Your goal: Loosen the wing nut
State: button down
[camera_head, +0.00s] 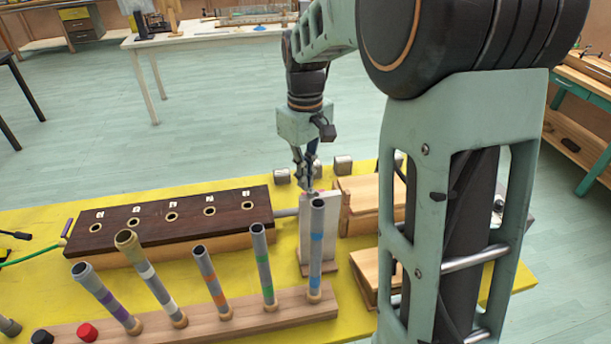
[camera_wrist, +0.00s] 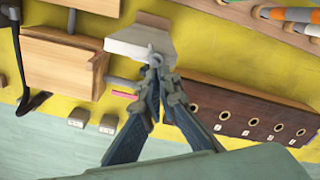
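A pale upright block (camera_head: 313,235) stands on the yellow table, behind the rightmost tube. It also shows in the wrist view (camera_wrist: 140,38). My gripper (camera_head: 307,186) points down at the top of this block. In the wrist view its two fingers (camera_wrist: 160,76) converge and their tips are close together. A small grey metal piece (camera_wrist: 153,56), perhaps the wing nut, shows right at the tips against the block. It is too small to make out its wings. I cannot tell whether the fingers press on it.
A dark wooden box with numbered holes (camera_head: 170,217) lies left of the block. A row of tubes with coloured bands (camera_head: 264,262) stands in front on a wooden base (camera_head: 205,322). Wooden boxes (camera_head: 370,197) are to the right. Small metal blocks (camera_head: 343,165) lie behind.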

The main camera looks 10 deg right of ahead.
jog(key=shift+s+f, duration=0.15)
jog(key=n, duration=0.4)
jog(key=shift+s+a+p, duration=0.2)
jog(key=shift+p, duration=0.1)
jog(key=shift+s+a+n+p, duration=0.1)
jog(key=shift+s+n+p, duration=0.1)
jog(key=shift+n, duration=0.8)
jog(key=shift+s+a+n+p, duration=0.1)
jog(key=shift+n+p, duration=0.05)
jog(key=shift+n, duration=0.85)
jog(key=c, duration=2.7)
grip_release()
jog(key=shift+n, duration=0.3)
jog(key=o, duration=0.5)
jog(key=shift+o, duration=0.6)
